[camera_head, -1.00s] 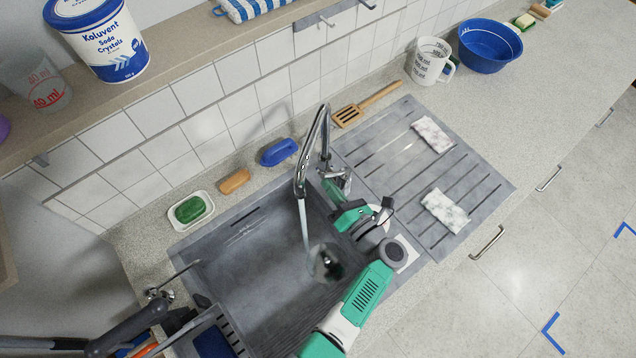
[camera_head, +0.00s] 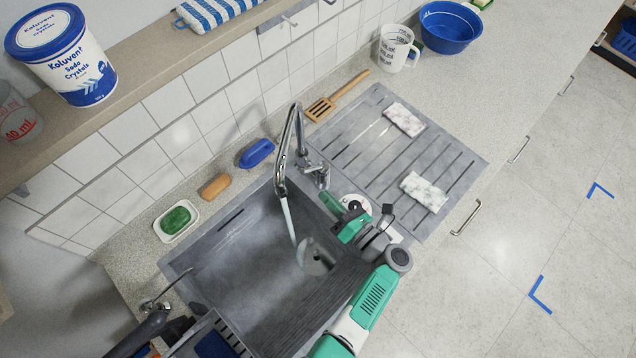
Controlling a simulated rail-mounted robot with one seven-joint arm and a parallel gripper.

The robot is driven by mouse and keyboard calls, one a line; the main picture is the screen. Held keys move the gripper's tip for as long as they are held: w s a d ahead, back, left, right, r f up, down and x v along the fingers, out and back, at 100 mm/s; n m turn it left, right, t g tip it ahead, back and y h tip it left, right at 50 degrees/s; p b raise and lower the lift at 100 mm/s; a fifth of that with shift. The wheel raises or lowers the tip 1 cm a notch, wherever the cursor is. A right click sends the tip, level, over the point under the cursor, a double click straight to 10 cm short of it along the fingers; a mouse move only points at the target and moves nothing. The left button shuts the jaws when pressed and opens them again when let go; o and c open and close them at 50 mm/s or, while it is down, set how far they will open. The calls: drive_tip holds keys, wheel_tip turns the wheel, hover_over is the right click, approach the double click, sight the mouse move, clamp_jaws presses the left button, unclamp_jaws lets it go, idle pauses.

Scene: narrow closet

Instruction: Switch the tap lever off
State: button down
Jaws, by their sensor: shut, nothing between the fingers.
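The chrome tap (camera_head: 289,135) stands at the back edge of the sink, its tall curved spout over the basin. Water (camera_head: 290,222) runs from the spout into the sink (camera_head: 222,262). The tap lever (camera_head: 318,173) is at the tap's base on the right side; its exact angle is too small to tell. My gripper (camera_head: 327,200), green and grey, is shut and empty. It is just in front of the lever, over the right rim of the sink, and appears apart from it.
A ribbed drainboard (camera_head: 385,165) with two sponges lies right of the tap. A wooden spatula (camera_head: 335,98), blue brush (camera_head: 257,153), orange sponge (camera_head: 215,187) and green soap (camera_head: 176,220) line the back. A measuring jug (camera_head: 394,48) and blue basin (camera_head: 448,27) stand farther right.

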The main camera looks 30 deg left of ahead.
drive_tip(key=v, duration=0.4)
idle(0.5)
